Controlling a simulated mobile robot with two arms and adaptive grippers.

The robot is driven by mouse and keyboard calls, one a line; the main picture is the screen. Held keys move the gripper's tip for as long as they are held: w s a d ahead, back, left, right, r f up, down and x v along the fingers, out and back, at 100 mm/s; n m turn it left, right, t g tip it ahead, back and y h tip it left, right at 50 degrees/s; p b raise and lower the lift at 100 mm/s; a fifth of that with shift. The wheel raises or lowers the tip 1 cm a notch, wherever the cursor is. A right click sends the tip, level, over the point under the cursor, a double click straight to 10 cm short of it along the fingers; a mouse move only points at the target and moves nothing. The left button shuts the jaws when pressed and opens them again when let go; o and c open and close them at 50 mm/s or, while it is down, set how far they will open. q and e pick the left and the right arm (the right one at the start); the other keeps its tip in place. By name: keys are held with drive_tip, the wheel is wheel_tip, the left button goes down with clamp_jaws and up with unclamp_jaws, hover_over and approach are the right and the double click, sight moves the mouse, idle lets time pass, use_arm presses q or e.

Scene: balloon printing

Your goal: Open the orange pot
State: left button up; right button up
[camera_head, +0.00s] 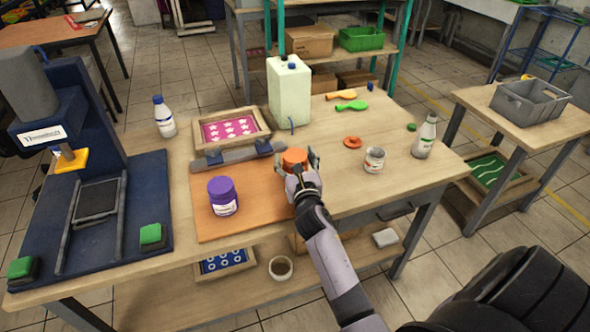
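The orange pot (294,157) stands on the brown board on the table, near the board's right edge. My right gripper (297,163) is at the pot, with a finger on each side of it. I cannot tell whether the fingers press on it. The gripper hides the pot's lower front. An orange ring-shaped lid (352,142) lies flat on the table to the right. My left gripper is not in view.
A purple pot (222,196) stands on the brown board (250,222). A whitish pot (374,160) and a bottle (424,137) stand to the right. A pale canister (289,92) and a pink framed screen (231,130) are behind. A blue press (130,205) fills the left.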

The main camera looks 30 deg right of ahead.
drive_tip(key=c, duration=1.1)
drive_tip(key=shift+o, duration=0.2)
drive_tip(key=shift+r, duration=0.1)
drive_tip(key=shift+r, duration=0.55)
wheel_tip(320, 180, up, 19)
drive_tip(key=p, duration=0.5)
drive_tip(key=shift+f, duration=0.1)
drive_tip(key=o, duration=0.7)
clamp_jaws()
